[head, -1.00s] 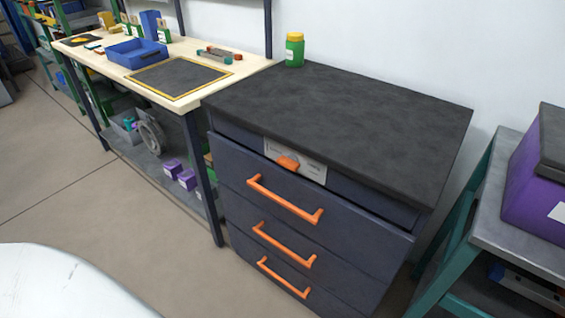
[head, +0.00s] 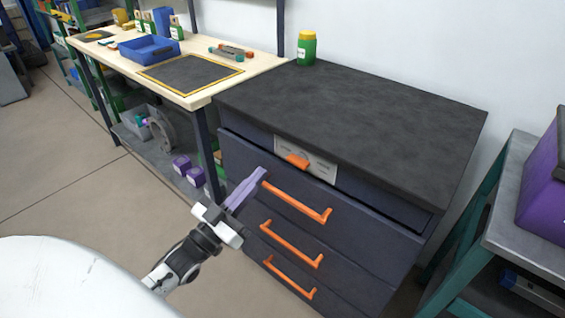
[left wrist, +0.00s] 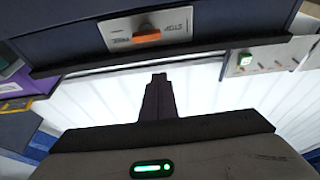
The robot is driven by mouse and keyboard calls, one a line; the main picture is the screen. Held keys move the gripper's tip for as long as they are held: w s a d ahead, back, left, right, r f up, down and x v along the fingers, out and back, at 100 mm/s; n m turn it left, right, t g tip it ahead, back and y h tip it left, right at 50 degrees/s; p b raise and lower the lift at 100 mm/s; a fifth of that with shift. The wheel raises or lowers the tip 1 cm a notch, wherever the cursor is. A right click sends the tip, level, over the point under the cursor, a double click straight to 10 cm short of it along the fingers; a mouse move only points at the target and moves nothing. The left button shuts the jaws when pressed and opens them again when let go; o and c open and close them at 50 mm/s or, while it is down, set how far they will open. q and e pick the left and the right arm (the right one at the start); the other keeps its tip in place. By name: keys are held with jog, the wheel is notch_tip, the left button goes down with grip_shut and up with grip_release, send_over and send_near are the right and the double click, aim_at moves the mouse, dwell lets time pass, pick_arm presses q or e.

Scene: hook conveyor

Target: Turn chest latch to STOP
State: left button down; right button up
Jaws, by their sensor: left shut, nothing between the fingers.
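The dark blue chest (head: 350,212) has a black top and several drawers with orange handles. Its orange latch (head: 297,161) sits on a pale label plate (head: 318,167) at the upper front. In the left wrist view the orange latch (left wrist: 147,36) lies crosswise on the plate, whose lettering appears upside down, with a word like STOP beside it. My left gripper (head: 262,173) has purple fingers closed together with nothing between them. It is in front of the chest, left of and slightly below the latch, apart from it. In the left wrist view the fingers (left wrist: 159,80) point toward the plate. My right gripper is not seen.
The top drawer's orange handle (head: 297,203) is close to the left gripper. A wooden workbench (head: 262,66) with a blue bin (head: 150,50) stands left of the chest. A green jar (head: 307,48) stands on the chest top. A metal-topped table (head: 535,215) stands at the right.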

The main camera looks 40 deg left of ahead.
aim_at(299, 161)
pick_arm(q)
jog(key=shift+w, duration=0.15)
jog(key=w, duration=0.9)
jog(key=shift+d+f, duration=0.35)
jog(key=shift+d, duration=0.05)
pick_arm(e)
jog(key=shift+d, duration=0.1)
pick_arm(q)
jog(key=shift+w, duration=0.1)
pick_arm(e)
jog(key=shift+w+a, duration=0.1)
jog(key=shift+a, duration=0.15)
pick_arm(q)
jog(key=shift+f+n, duration=0.1)
jog(key=shift+n, duration=0.4)
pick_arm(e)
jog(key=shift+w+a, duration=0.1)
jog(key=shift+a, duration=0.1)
